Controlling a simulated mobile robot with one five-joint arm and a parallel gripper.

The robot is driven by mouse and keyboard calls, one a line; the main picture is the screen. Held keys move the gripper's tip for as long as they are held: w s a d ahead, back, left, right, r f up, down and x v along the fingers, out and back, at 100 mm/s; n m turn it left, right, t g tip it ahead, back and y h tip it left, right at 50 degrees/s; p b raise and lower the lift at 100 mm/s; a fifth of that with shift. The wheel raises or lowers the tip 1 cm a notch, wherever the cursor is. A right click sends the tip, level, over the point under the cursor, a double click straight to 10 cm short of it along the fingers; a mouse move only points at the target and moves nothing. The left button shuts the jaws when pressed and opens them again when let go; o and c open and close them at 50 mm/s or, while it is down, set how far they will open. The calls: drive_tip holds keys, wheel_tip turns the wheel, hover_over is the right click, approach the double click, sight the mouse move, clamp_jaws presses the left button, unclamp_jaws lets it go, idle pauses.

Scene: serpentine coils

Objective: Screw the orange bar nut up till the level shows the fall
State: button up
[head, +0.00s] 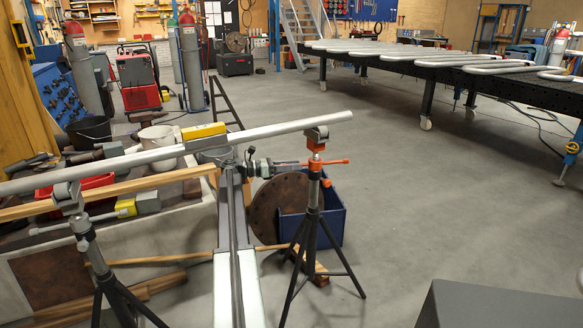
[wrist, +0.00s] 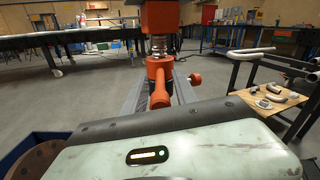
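A long grey pipe (head: 255,133) lies on two stands, its right end higher in the head view. The yellow level (head: 203,131) sits on top of it; its bubble is too small to read. The orange bar nut (head: 315,163) is on the right stand (head: 313,210), below the roller head. In the wrist view the bar nut (wrist: 158,82) is straight ahead, one bar arm pointing at the camera, another to the right. My gripper (wrist: 160,88) has a grey finger on each side of the near bar arm. Whether they press on it is unclear.
The left stand (head: 85,245) holds the pipe's near part. A bench with tools and a red tray (head: 75,187) lies behind the pipe. A blue bin (head: 330,215) and a brown disc (head: 277,208) are just behind the right stand.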

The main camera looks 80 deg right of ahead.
drive_tip(key=v, duration=0.7)
drive_tip(key=shift+w, duration=0.3)
drive_tip(key=shift+a, duration=0.15)
